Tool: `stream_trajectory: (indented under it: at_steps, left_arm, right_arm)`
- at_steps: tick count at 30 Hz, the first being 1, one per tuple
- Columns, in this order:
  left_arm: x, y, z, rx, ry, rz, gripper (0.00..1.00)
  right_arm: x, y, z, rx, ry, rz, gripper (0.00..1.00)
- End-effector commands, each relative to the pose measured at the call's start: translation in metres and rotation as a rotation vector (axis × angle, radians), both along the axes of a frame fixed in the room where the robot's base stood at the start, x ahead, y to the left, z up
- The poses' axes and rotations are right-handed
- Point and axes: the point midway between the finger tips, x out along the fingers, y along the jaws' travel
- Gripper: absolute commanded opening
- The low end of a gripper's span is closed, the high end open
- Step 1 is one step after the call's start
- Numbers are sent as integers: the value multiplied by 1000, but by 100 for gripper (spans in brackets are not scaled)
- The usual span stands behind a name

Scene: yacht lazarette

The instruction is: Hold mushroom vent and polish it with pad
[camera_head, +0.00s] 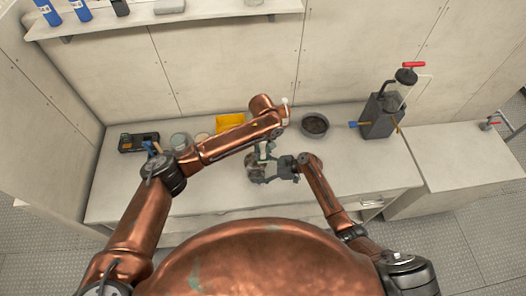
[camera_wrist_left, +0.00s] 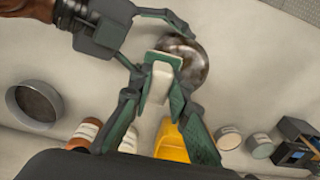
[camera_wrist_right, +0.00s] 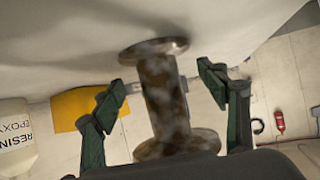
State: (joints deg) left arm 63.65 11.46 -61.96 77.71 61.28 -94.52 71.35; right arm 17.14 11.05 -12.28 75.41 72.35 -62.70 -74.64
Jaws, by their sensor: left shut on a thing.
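The mushroom vent (camera_head: 251,168) stands on the bench, partly hidden by my grippers in the head view. Its mottled, tarnished domed cap shows in the left wrist view (camera_wrist_left: 188,66), and its stem and base disc show in the right wrist view (camera_wrist_right: 163,92). My left gripper (camera_wrist_left: 160,98) is shut on the white handle of the green-edged pad (camera_wrist_left: 162,72). The pad overlaps the cap's edge in that view; I cannot tell if it touches. My right gripper (camera_wrist_right: 168,85) has its fingers either side of the stem, with visible gaps.
On the bench (camera_head: 210,202) stand a dark round pan (camera_head: 314,124), a yellow item (camera_head: 230,122), jars (camera_head: 180,141) and a dark box (camera_head: 138,142) at left. A grey device with red handle (camera_head: 383,115) stands at right. A shelf (camera_head: 200,18) runs above. The front bench is clear.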

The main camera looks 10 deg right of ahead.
Motion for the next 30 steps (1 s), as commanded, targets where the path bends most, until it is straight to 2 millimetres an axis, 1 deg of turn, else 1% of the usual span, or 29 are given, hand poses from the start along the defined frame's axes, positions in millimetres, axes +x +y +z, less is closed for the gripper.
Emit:
stream_trajectory:
  at_steps: [1, 2, 22, 30]
  left_arm:
    - [0, 0, 0, 0, 0, 0, 0]
    - [0, 0, 0, 0, 0, 0, 0]
    - [0, 0, 0, 0, 0, 0, 0]
    - [0, 0, 0, 0, 0, 0, 0]
  right_arm:
    - [0, 0, 0, 0, 0, 0, 62]
    - [0, 0, 0, 0, 0, 0, 60]
    - [0, 0, 0, 0, 0, 0, 14]
    - [0, 0, 0, 0, 0, 0, 14]
